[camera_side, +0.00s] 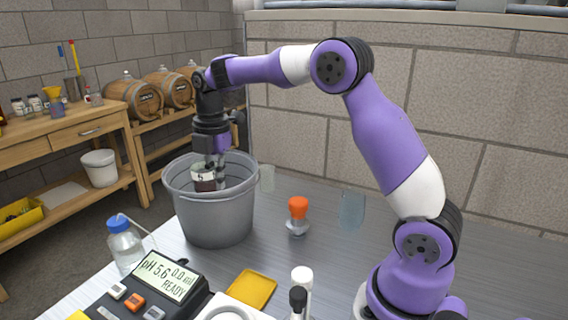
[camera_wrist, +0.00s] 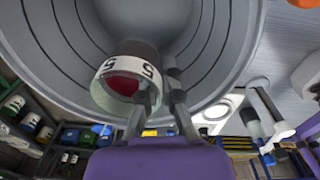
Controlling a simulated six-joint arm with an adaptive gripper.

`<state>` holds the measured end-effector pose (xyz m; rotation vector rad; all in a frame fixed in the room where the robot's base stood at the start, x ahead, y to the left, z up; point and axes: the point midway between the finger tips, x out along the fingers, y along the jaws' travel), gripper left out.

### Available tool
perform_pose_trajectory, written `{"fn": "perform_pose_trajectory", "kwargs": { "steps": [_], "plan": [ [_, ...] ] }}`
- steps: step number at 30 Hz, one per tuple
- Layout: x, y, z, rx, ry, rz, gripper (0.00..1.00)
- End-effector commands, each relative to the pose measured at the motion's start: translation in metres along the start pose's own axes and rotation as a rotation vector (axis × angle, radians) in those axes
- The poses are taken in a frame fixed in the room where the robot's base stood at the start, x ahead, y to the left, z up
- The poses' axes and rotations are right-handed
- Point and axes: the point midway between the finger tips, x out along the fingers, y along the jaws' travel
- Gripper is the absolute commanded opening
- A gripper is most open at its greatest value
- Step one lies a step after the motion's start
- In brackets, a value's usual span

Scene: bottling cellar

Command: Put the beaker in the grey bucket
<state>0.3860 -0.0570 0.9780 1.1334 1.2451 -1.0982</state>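The grey bucket (camera_side: 215,218) stands on the metal bench at left of centre. Its ribbed inner wall fills the top of the wrist view (camera_wrist: 215,60). The beaker (camera_side: 204,180) has a white band with a black 5 and dark red contents. In the wrist view the beaker (camera_wrist: 103,88) is tilted with its mouth towards the camera. My gripper (camera_side: 216,162) points down into the bucket's mouth. Its two fingers (camera_wrist: 161,85) look closed on the beaker's right-hand wall. The beaker hangs inside the bucket's opening; the bucket's floor is hidden in the side view.
An orange-topped piece (camera_side: 298,212) and a clear blue glass (camera_side: 352,209) stand right of the bucket. A pH meter (camera_side: 157,290), a blue-capped bottle (camera_side: 124,246) and a yellow tray (camera_side: 251,289) are in front. A block wall closes off the back.

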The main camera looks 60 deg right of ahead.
Motion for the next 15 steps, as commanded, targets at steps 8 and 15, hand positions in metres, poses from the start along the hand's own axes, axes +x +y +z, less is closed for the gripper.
{"fn": "perform_pose_trajectory", "kwargs": {
  "steps": [8,15],
  "plan": [
    [0.049,0.006,-0.001,-0.089,0.004,-0.005,0.0],
    [0.082,0.006,-0.001,-0.086,0.003,-0.002,0.0]
  ]
}}
